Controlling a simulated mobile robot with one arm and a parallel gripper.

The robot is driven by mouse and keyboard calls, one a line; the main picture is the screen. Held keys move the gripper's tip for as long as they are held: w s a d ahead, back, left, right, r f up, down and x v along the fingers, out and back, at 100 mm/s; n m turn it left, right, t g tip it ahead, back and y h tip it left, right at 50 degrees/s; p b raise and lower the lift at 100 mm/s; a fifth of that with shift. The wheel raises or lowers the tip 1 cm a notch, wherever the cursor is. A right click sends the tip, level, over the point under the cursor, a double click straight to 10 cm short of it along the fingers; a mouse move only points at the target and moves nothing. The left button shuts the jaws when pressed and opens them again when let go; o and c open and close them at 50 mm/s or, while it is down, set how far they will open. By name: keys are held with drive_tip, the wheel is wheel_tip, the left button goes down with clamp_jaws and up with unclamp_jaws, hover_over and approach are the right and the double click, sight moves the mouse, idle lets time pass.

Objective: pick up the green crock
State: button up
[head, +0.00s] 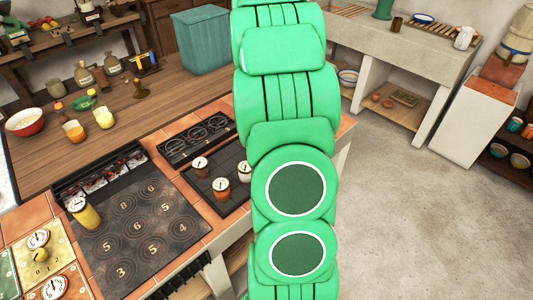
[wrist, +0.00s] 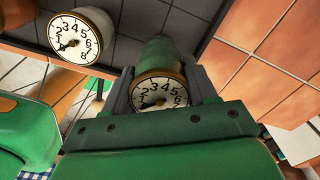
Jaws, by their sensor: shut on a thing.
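The green crock (wrist: 157,50) shows in the wrist view, with a round white dial with black numbers on its near end. My gripper (wrist: 160,68) is shut on it, one grey finger on each side. In the head view, my green arm covers the middle, and I cannot make out the gripper or the held crock there. I cannot tell whether the crock touches the dark surface behind it.
A pale crock (wrist: 82,35) with a dial stands close left of the held one. A yellow crock (head: 86,214) stands on the numbered black board (head: 150,260).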

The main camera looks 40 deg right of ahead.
drive_tip(key=shift+r, duration=0.15)
drive_tip(key=shift+r, duration=0.35)
wheel_tip(320, 180, up, 2)
drive_tip(key=shift+r, duration=0.15)
drive_tip(key=s+a+r, duration=0.8)
drive_tip(key=s+r, duration=0.1)
drive_tip(key=s, duration=0.2)
drive_tip(key=shift+a+r, duration=0.25)
drive_tip(key=shift+r, duration=0.15)
